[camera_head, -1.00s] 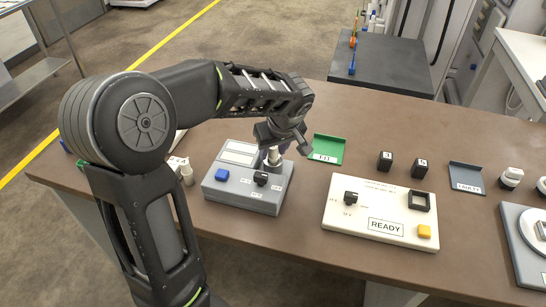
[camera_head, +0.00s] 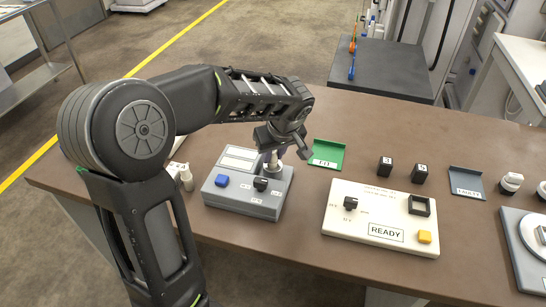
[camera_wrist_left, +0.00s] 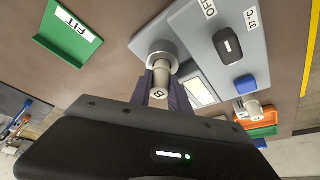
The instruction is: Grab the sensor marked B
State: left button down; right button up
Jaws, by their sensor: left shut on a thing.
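The sensor marked B (camera_wrist_left: 158,82) is a pale cylinder with a B on its end, in the left wrist view. It stands in a round grey socket on the grey test box (camera_head: 235,205). In the head view the sensor (camera_head: 274,160) shows small beneath my left gripper (camera_head: 277,150). My left gripper is shut on the sensor, its fingers (camera_wrist_left: 160,93) on either side of it. The sensor's lower end is hidden in the socket. My right gripper is in neither view.
The grey box has a blue button (camera_head: 222,180) and a black knob (camera_head: 260,184). A green tray (camera_head: 327,154) lies close to the right. A cream READY panel (camera_head: 345,218), two black blocks (camera_head: 385,167) and a blue-grey tray (camera_head: 467,182) stand farther right. A small pale cylinder (camera_head: 187,180) stands left.

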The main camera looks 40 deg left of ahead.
pick_arm(q)
notch_tip(320, 180, up, 10)
jog(key=shift+f, duration=0.2)
dwell(0.7)
